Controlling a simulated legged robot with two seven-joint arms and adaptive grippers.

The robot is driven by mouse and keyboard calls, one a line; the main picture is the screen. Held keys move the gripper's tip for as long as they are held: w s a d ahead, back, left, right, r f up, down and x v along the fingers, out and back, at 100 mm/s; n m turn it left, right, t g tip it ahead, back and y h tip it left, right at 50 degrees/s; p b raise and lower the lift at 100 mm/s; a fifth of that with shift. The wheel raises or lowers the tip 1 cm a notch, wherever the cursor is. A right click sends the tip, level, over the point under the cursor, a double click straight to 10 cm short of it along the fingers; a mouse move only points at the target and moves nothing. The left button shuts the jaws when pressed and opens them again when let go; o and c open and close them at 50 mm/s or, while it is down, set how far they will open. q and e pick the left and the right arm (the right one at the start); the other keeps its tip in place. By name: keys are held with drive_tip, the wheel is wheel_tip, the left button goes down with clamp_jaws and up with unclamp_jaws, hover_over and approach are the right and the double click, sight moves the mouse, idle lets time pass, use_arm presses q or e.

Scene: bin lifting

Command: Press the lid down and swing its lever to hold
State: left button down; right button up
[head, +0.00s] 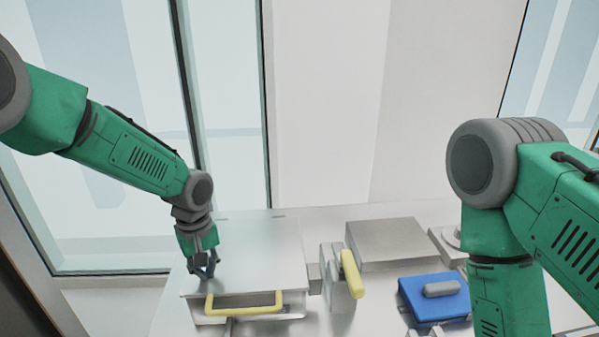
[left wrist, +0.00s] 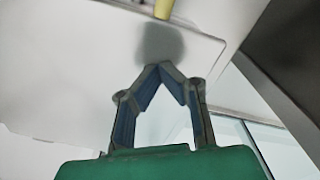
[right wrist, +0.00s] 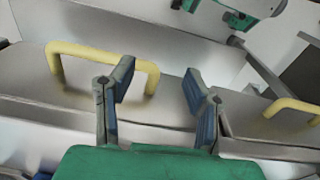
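The flat grey lid (head: 250,250) lies over a metal box at the left of the bench. A yellow U-shaped handle (head: 243,309) is at its front edge. The lever (head: 351,274), with a yellow grip, stands upright to the right of the lid. My left gripper (head: 208,274) points down at the lid's left part, fingertips at or just above its surface. In the left wrist view its fingertips (left wrist: 160,68) meet, with nothing between them. My right gripper (right wrist: 158,82) is open and empty near a yellow U-shaped bar (right wrist: 103,52). The head view does not show its fingers.
A blue block (head: 435,298) with a grey grip sits at the right of the bench. A wall and glass panes rise behind the bench.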

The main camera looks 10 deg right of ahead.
sight(355, 274)
drive_tip(key=w+r+g, duration=0.1)
drive_tip(key=w+r, duration=0.3)
drive_tip(key=r, duration=0.1)
drive_tip(key=w+a+r+n+g+h, duration=0.1)
drive_tip(key=w+r+g, duration=0.1)
drive_tip(key=w+r, duration=0.2)
drive_tip(key=w+a+r+n+g, duration=0.1)
drive_tip(key=w+r+g, duration=0.1)
drive_tip(key=r, duration=0.5)
drive_tip(key=shift+w, duration=0.9)
drive_tip(key=w+a+r+m+t+y, duration=0.1)
drive_tip(key=w+a+r+t, duration=0.1)
drive_tip(key=w+a+r, duration=0.5)
drive_tip(key=w+a+r+m+t, duration=0.2)
drive_tip(key=w+a+r, duration=0.2)
drive_tip(key=w+r, duration=0.5)
drive_tip(key=f, duration=1.2)
drive_tip(key=shift+w, duration=0.25)
clamp_jaws()
